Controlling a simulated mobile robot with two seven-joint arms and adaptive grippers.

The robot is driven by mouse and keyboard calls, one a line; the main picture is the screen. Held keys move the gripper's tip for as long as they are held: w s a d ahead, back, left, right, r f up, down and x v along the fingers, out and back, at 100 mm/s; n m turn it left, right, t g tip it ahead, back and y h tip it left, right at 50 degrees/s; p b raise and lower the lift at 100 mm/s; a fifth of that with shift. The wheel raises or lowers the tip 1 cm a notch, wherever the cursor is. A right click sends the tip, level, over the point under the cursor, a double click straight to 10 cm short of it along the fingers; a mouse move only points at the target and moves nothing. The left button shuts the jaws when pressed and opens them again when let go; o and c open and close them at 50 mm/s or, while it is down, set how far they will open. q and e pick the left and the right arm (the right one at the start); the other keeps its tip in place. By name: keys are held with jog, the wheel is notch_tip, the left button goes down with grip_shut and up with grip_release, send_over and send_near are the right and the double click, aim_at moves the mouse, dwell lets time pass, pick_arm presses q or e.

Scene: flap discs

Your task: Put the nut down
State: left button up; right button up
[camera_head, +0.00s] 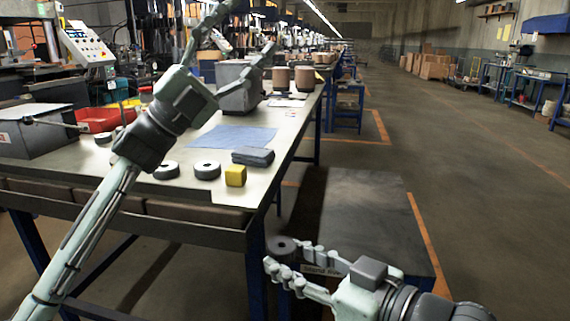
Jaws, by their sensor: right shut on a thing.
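The nut (282,244) is a dark grey round piece with a hole in its top, in the lower middle of the head view. My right gripper (284,258) comes in from the lower right and is shut on the nut, with a finger on either side. The fingers hide part of it. It shows in front of the left edge of a low dark platform (365,215); its height above any surface is unclear. My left gripper (240,38) is over the workbench (225,201), fingers spread and pointing up and away, with nothing visible between them.
On the workbench lie flap discs (207,170), a yellow block (235,176), a dark grey block (253,156) and a blue sheet (235,137). A grey box (240,88), brown cylinders (305,78) and red bins (103,118) stand farther back. The platform top looks bare.

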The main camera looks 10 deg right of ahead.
pick_arm(q)
jog(key=s+d+m+g+y, duration=0.5)
jog(key=s+d+m+g, duration=0.5)
jog(key=s+d+g, duration=0.15)
jog(key=s+d+f+m+g+y, duration=0.2)
jog(key=s+d+f+m+y, duration=0.1)
jog(key=s+d+f+y, duration=0.25)
jog(key=t+y, duration=0.8)
jog(key=y, duration=0.8)
send_over(285, 238)
jog(key=s, duration=0.1)
notch_tip(285, 238, down, 11)
jog(key=shift+n+g+h, duration=0.25)
jog(key=shift+n, duration=0.15)
notch_tip(285, 238, down, 12)
jog(key=shift+s+r, duration=0.1)
jog(key=shift+s, duration=0.05)
